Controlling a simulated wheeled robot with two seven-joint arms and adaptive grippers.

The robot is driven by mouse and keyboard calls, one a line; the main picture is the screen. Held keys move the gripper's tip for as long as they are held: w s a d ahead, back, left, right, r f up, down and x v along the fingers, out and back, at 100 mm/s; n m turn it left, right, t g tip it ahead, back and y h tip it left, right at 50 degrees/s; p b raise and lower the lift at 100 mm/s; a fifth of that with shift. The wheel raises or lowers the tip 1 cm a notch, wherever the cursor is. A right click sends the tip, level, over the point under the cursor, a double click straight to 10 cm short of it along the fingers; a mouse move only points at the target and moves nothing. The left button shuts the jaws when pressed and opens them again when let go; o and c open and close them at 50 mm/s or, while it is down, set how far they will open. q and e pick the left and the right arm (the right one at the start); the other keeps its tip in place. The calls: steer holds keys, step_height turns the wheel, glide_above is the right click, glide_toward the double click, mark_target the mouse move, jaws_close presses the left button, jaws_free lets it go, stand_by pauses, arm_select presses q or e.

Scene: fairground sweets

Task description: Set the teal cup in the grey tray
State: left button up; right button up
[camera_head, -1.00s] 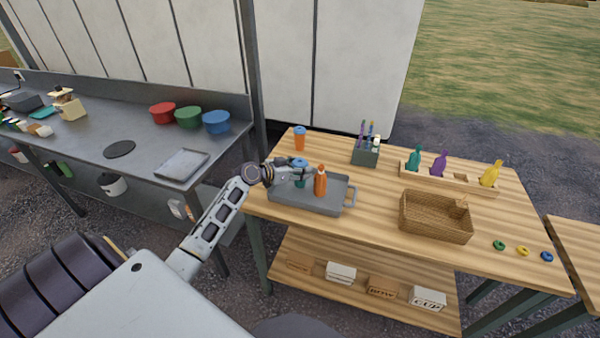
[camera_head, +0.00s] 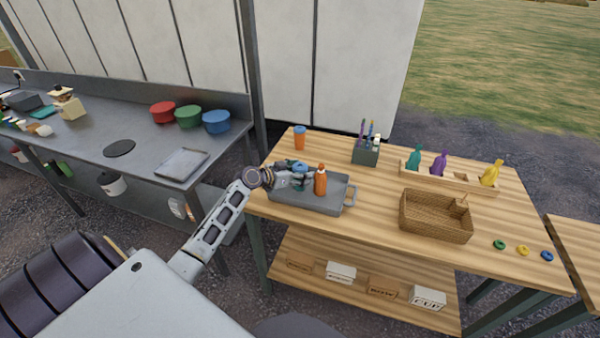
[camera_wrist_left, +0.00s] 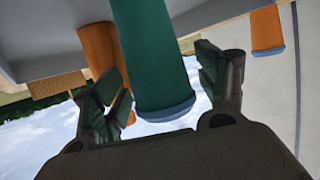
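The teal cup has a blue lid, and its lid (camera_head: 301,167) shows above my left gripper in the head view. Its teal body (camera_wrist_left: 152,50) fills the middle of the left wrist view, which looks upside down. The cup appears upright in the grey tray (camera_head: 345,190), at its left part; its base is hidden. My left gripper (camera_wrist_left: 163,85) is open, with one finger on each side of the cup and gaps visible. In the head view my left gripper (camera_head: 296,178) partly hides the cup. My right gripper is in neither view.
An orange bottle (camera_head: 320,180) stands in the tray, right beside the gripper. An orange cup with a blue lid (camera_head: 300,139) stands behind the tray. A green holder (camera_head: 366,155) and a wicker basket (camera_head: 434,222) are further right. Bare wood lies between tray and basket.

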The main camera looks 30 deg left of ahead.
arm_select(q)
steer(key=shift+r, duration=0.1)
stand_by(0.3)
steer(key=shift+s, duration=0.15)
steer(key=b+v, duration=0.1)
steer(key=v, duration=1)
steer(key=shift+s+r, duration=0.25)
steer(key=shift+s, duration=0.05)
steer(key=shift+a, duration=0.15)
